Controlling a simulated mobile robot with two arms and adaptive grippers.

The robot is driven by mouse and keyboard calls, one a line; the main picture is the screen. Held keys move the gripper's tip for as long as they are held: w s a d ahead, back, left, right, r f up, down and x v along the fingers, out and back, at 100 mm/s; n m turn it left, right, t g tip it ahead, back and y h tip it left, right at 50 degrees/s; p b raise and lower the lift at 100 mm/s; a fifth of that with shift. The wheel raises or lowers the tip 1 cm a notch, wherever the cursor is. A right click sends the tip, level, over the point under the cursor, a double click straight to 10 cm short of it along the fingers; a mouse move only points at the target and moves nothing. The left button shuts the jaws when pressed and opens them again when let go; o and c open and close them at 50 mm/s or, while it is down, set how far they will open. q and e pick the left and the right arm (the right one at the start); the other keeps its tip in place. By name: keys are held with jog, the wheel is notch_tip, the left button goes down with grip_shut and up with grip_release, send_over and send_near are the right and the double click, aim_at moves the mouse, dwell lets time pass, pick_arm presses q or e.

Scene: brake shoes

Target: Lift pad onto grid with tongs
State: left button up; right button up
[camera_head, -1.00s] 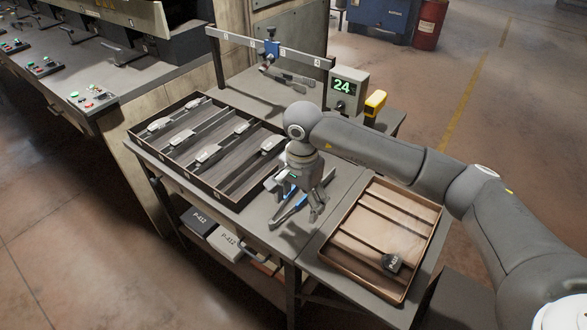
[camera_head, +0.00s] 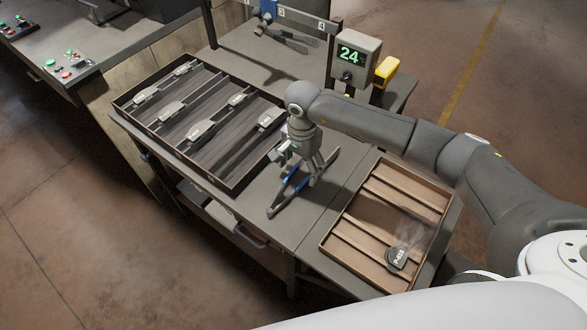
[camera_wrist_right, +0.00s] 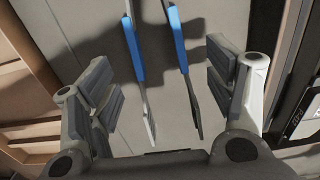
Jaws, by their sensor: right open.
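The tongs (camera_head: 272,208), dark with blue grips, lie on the grey table between the two trays. My right gripper (camera_head: 315,172) is open just above them. In the right wrist view the tongs' two blue-gripped arms (camera_wrist_right: 176,40) lie between my spread fingers (camera_wrist_right: 158,65), apart from both. A dark pad (camera_head: 397,259) with a white label lies in the brown slatted tray (camera_head: 326,243) at the right, toward its front. Several light-topped pads (camera_head: 201,131) lie in rows in the dark slatted tray (camera_head: 190,172) at the left. My left gripper is not in view.
Faint haze shows above the dark pad.

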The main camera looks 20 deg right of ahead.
aim_at(300, 181)
notch_tip(300, 181, down, 3)
jog(key=shift+s+f+p, duration=0.1)
jog(key=shift+s+p, duration=0.05)
jog(key=shift+p, duration=0.35)
jog(key=shift+f, duration=0.25)
jog(key=shift+c, duration=1.9)
jog(key=c, duration=0.5)
pick_arm(q)
jog(key=shift+w+d+r, duration=0.25)
jog(key=shift+w+r, duration=0.55)
jog(key=shift+w, duration=0.25)
pick_arm(e)
grip_shut()
